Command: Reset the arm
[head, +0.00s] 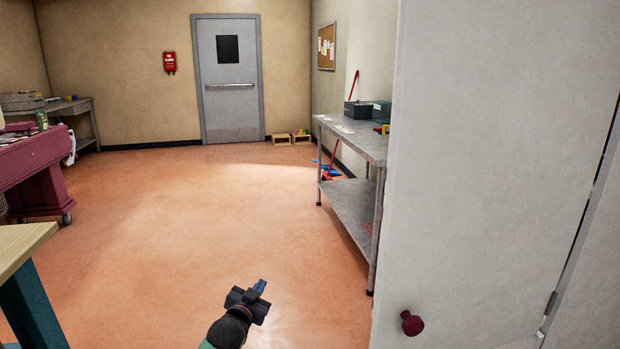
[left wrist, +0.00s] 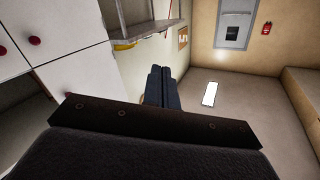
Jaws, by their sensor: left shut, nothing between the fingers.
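My left gripper (head: 260,286) is low in the middle of the head view, above the orange floor. Its dark fingers are together with nothing between them. In the left wrist view the shut fingers (left wrist: 161,88) point away toward the wall and floor, touching nothing that I can see. My right gripper is in neither view.
A white cabinet door with a dark red knob (head: 411,323) stands close on the right. A grey metal table (head: 352,139) runs along the right wall. A maroon cart (head: 38,165) and a wooden tabletop (head: 20,243) are on the left. The middle floor (head: 190,210) is clear toward the grey door (head: 228,110).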

